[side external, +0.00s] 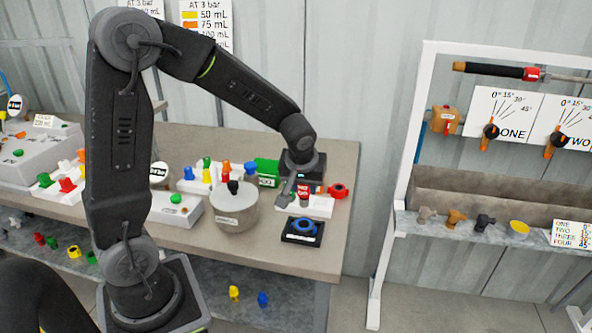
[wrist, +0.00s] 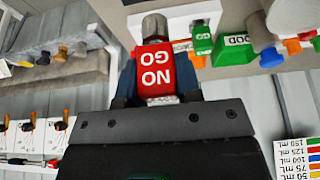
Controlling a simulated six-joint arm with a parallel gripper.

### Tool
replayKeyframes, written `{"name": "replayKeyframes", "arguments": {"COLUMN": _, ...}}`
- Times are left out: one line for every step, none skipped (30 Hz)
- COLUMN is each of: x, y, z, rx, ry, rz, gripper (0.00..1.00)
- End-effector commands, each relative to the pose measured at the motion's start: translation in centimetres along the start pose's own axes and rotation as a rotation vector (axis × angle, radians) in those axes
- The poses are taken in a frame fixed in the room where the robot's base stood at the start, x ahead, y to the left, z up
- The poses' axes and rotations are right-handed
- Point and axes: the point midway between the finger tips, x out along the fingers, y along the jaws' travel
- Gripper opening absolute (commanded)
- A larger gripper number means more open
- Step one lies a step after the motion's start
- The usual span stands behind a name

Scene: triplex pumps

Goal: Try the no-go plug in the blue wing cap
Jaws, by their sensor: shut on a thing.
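My gripper (side external: 294,188) is shut on the no-go plug, above the right part of the bench. In the wrist view the plug's red NO GO handle (wrist: 157,77) sits between the two dark fingers, with its grey cylindrical end (wrist: 154,26) pointing away from my gripper. In the side view the red handle (side external: 303,189) shows at the fingers. A blue ring-like part (side external: 303,227), apparently the wing cap, lies on a dark square holder (side external: 288,238) at the bench's front right, nearer the camera than my gripper. The cap is not clearly visible in the wrist view.
A white block (side external: 318,206) lies under my gripper, with a red cap (side external: 337,190) beside it. A green block (side external: 268,170) stands behind. A round metal pot (side external: 234,208) stands to the left. A rack with a trough (side external: 470,195) stands right of the bench.

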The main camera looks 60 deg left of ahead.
Motion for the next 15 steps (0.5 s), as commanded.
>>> {"name": "replayKeyframes", "arguments": {"x": 0.1, "y": 0.1, "z": 0.2, "rx": 0.000, "ry": 0.000, "rz": 0.000, "gripper": 0.06}}
{"name": "replayKeyframes", "arguments": {"x": 0.2, "y": 0.1, "z": 0.3, "rx": -0.001, "ry": 0.000, "rz": -0.001, "gripper": 0.06}}
{"name": "replayKeyframes", "arguments": {"x": 0.4, "y": 0.1, "z": 0.4, "rx": -0.001, "ry": 0.000, "rz": -0.002, "gripper": 0.06}}
{"name": "replayKeyframes", "arguments": {"x": 0.6, "y": 0.1, "z": 0.5, "rx": 0.000, "ry": 0.000, "rz": -0.002, "gripper": 0.06}}
{"name": "replayKeyframes", "arguments": {"x": 0.8, "y": 0.1, "z": 0.5, "rx": 0.000, "ry": 0.000, "rz": -0.002, "gripper": 0.06}}
{"name": "replayKeyframes", "arguments": {"x": 1.1, "y": 0.1, "z": 0.7, "rx": -0.001, "ry": 0.000, "rz": -0.002, "gripper": 0.06}}
{"name": "replayKeyframes", "arguments": {"x": 1.4, "y": 0.1, "z": 0.8, "rx": -0.001, "ry": -0.001, "rz": -0.002, "gripper": 0.06}}
{"name": "replayKeyframes", "arguments": {"x": 1.6, "y": 0.1, "z": 0.9, "rx": -0.001, "ry": -0.002, "rz": -0.003, "gripper": 0.06}}
{"name": "replayKeyframes", "arguments": {"x": 2.0, "y": 0.1, "z": 1.0, "rx": 0.000, "ry": -0.002, "rz": -0.002, "gripper": 0.06}}
{"name": "replayKeyframes", "arguments": {"x": 2.2, "y": 0.1, "z": 1.1, "rx": 0.000, "ry": -0.001, "rz": -0.001, "gripper": 0.06}}
{"name": "replayKeyframes", "arguments": {"x": 2.5, "y": 0.1, "z": 1.2, "rx": 0.000, "ry": -0.001, "rz": -0.001, "gripper": 0.06}}
{"name": "replayKeyframes", "arguments": {"x": 2.8, "y": 0.1, "z": 1.4, "rx": 0.000, "ry": -0.002, "rz": -0.002, "gripper": 0.06}}
{"name": "replayKeyframes", "arguments": {"x": 3.1, "y": 0.1, "z": 1.4, "rx": 0.000, "ry": -0.001, "rz": -0.002, "gripper": 0.06}}
{"name": "replayKeyframes", "arguments": {"x": 3.3, "y": 0.1, "z": 1.5, "rx": 0.000, "ry": 0.000, "rz": -0.001, "gripper": 0.06}}
{"name": "replayKeyframes", "arguments": {"x": 3.6, "y": 0.1, "z": 1.6, "rx": 0.000, "ry": 0.000, "rz": -0.001, "gripper": 0.06}}
